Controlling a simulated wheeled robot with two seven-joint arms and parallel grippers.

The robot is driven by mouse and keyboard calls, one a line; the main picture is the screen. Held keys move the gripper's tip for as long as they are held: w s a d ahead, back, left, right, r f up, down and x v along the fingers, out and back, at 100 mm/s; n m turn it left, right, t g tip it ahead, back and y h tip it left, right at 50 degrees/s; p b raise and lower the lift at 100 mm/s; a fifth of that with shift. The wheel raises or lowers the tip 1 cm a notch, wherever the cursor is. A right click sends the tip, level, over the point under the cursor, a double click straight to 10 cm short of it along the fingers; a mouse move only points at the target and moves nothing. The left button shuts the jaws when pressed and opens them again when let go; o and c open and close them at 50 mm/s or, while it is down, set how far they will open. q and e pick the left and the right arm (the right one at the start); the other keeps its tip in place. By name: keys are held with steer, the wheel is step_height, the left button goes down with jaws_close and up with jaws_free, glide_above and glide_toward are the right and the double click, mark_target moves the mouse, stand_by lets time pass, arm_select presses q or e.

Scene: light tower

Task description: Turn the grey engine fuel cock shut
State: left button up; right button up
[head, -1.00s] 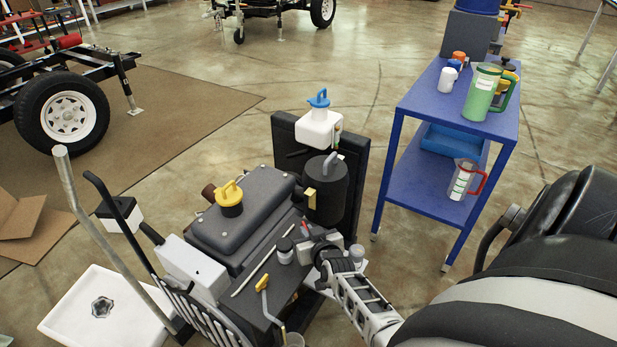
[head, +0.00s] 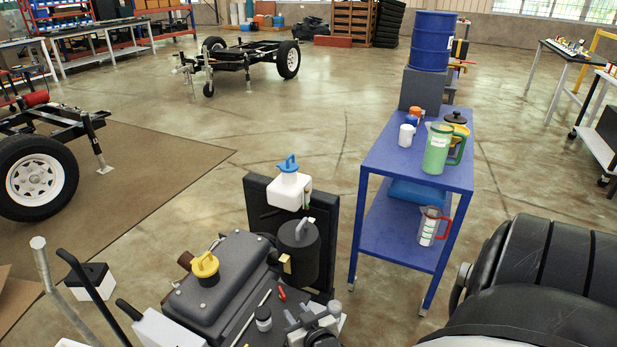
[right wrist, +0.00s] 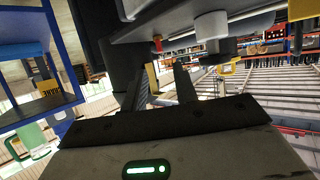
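The engine (head: 228,285) stands at the lower left in the head view, a dark grey block with a yellow cap (head: 205,266). I cannot clearly pick out the grey fuel cock. A small red piece (head: 281,294) and a jar with a dark lid (head: 263,318) sit on the engine's near right side. My right gripper (head: 310,318) is beside them at the bottom edge; its fingertips are hard to see there. In the right wrist view, the two dark fingers (right wrist: 165,85) stand apart with nothing clearly between them. A red piece (right wrist: 157,44) shows beyond them.
A black canister (head: 299,248) and a white bottle with a blue cap (head: 288,190) stand behind the engine. A blue cart (head: 385,150) with jugs stands to the right. A black rounded tyre-like object (head: 540,275) fills the lower right. Open floor lies beyond.

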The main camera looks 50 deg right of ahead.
steer(key=p+v, duration=0.1)
steer(key=v, duration=0.6)
steer(key=shift+w+a, duration=0.1)
